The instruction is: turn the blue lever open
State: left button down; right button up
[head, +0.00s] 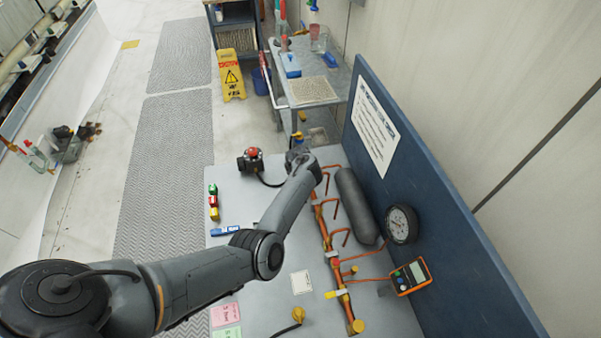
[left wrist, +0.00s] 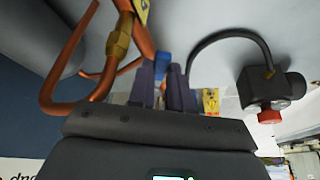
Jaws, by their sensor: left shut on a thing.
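My left gripper (head: 299,153) is at the far end of the copper pipe (head: 327,247) on the grey bench. In the left wrist view, the two fingers of the left gripper (left wrist: 160,90) are closed around the blue lever (left wrist: 162,64), whose blue end shows between and beyond the fingertips. A brass fitting (left wrist: 119,38) and bent copper tubes (left wrist: 62,75) are just left of the fingers in the left wrist view. My right gripper is not in view.
A dark cylinder (head: 356,205), a round gauge (head: 402,224) and an orange meter (head: 411,276) stand right of the pipe. A valve with a red knob (head: 250,160) and black hose is left of the gripper. A blue back panel (head: 440,190) bounds the right side.

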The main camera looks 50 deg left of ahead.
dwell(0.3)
pick_arm(q)
jog(key=c, duration=1)
grip_release()
jog(key=shift+d, duration=0.1)
jog(key=shift+c, duration=0.2)
